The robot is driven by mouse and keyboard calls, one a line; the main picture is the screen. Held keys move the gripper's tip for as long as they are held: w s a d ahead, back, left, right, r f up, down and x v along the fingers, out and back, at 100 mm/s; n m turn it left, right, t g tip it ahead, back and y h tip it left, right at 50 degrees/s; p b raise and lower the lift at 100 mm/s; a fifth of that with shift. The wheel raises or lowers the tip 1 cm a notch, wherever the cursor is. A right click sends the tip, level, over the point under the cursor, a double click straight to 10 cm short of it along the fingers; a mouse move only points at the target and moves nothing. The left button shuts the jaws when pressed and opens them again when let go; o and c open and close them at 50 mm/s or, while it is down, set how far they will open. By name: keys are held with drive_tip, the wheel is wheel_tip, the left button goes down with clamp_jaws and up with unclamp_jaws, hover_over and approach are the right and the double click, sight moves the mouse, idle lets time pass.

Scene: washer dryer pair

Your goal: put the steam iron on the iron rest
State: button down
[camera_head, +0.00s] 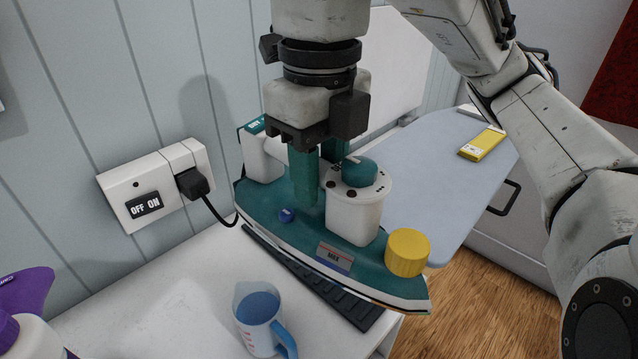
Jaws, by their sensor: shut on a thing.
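The steam iron (265,208) is teal and white with a yellow knob (407,252) at its right end. It lies roughly level, with its long side facing me. My gripper (308,150) comes down from above and is shut on the iron near its middle; the fingertips are partly hidden among its upper parts. A dark, flat, slotted rest (345,303) shows under the near side of the iron, on the white worktop. The iron covers most of it. I cannot tell whether the iron touches the rest or hangs just above it.
A wall socket (130,188) with a black plug and cord is at left. A measuring jug (258,318) stands close in front of the iron. A purple-topped bottle (22,330) is at lower left. A yellow box (482,143) lies on the blue-grey ironing board (425,185) behind.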

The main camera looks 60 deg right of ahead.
drive_tip(key=w+d+p, duration=0.1)
drive_tip(key=p, duration=0.1)
drive_tip(key=w+d+p, duration=0.1)
drive_tip(key=d+p, duration=0.1)
drive_tip(key=shift+w+f, duration=0.2)
drive_tip(key=shift+f, duration=0.15)
drive_tip(key=p, duration=0.2)
drive_tip(key=d+p, duration=0.1)
drive_tip(key=p, duration=0.1)
drive_tip(key=shift+w+f, duration=0.25)
drive_tip(key=shift+w, duration=0.15)
drive_tip(key=p, duration=0.3)
drive_tip(key=shift+w+d+f, duration=0.1)
drive_tip(key=shift+d+f, duration=0.1)
drive_tip(key=shift+f, duration=0.05)
drive_tip(key=shift+p, duration=0.6)
drive_tip(key=w+d+f+b, duration=0.1)
drive_tip(key=w+d+f, duration=0.2)
drive_tip(key=f, duration=0.6)
drive_tip(key=shift+w+d+f, duration=0.15)
drive_tip(key=shift+d+f, duration=0.15)
drive_tip(key=shift+d, duration=0.2)
drive_tip(key=shift+f+b, duration=0.2)
drive_tip(key=shift+b, duration=0.2)
drive_tip(key=c, duration=0.8)
unclamp_jaws()
drive_tip(key=shift+o, duration=0.2)
